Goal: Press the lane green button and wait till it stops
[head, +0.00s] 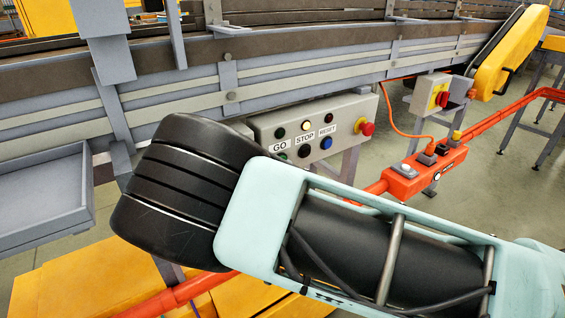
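A grey control box (345,112) hangs under the conveyor, with labels GO, STOP and RESET. The green button (282,156) under GO is just visible at the edge of my arm, which partly covers it. A black button (304,151) sits under STOP and a blue button (326,143) under RESET. Small lamps sit above the labels; the middle one (306,125) looks pale and the outer two look dark. My arm, with a black ribbed part and a pale teal link, crosses in front of the box's lower left. My gripper's fingers do not show.
A red knob (367,128) sits on the box's right side. An orange rail (485,124) carries an orange switch box (424,172). A grey box with a red switch (440,99) is further right. A grey tray (45,205) is at left. Open floor shows at right.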

